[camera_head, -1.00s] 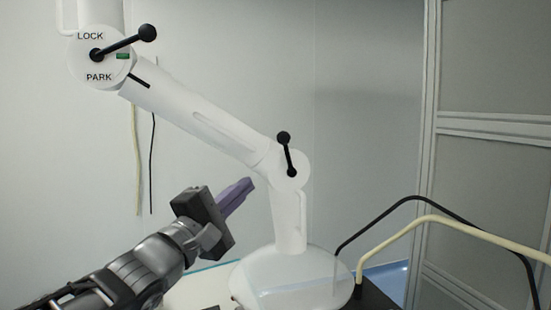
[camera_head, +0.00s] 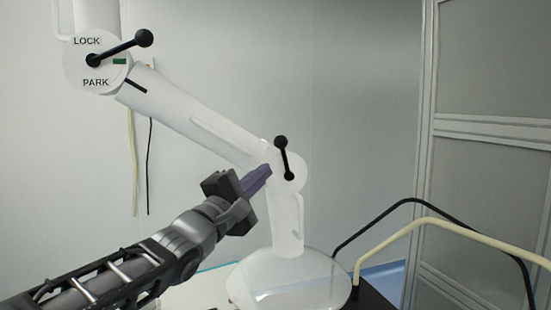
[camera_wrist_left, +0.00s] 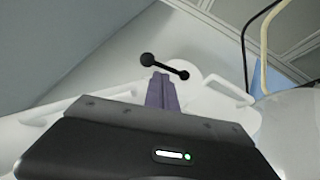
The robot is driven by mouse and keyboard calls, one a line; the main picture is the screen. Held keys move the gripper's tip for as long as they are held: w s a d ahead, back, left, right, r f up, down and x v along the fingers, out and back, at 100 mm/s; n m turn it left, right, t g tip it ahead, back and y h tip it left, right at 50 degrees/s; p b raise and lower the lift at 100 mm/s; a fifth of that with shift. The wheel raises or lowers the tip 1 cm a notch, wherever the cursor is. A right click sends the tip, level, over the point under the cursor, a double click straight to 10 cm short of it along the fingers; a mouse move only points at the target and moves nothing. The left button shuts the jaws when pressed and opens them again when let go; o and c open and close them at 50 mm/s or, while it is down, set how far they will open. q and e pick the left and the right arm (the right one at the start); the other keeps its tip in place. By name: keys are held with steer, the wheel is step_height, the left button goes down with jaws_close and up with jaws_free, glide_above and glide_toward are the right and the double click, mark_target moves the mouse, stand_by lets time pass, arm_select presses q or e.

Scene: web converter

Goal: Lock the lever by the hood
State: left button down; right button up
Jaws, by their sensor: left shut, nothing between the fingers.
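The lever by the hood (camera_head: 283,158) is a black bar with a ball at its upper end, on the white joint just above the clear, dome-like hood (camera_head: 290,283). It stands nearly upright, its top leaning slightly left. In the left wrist view the lever (camera_wrist_left: 166,67) shows just beyond the fingertips. My left gripper (camera_head: 264,172) is shut and empty, with purple fingers pointing up and right at the lever's joint. In the left wrist view my left gripper (camera_wrist_left: 161,80) appears close to the lever; I cannot tell whether they touch. My right gripper is not in view.
A second black lever (camera_head: 120,48) sits on a round dial marked LOCK and PARK at upper left. The white arm (camera_head: 190,115) slopes between the two joints. Black (camera_head: 400,205) and cream (camera_head: 470,232) hoses arch at right. A panelled partition (camera_head: 490,80) stands behind them.

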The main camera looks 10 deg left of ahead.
mark_target(283, 154)
arm_select(q)
steer(key=p+x, duration=0.1)
steer(key=x, duration=0.5)
steer(key=shift+w, duration=0.1)
steer(key=shift+r, duration=0.15)
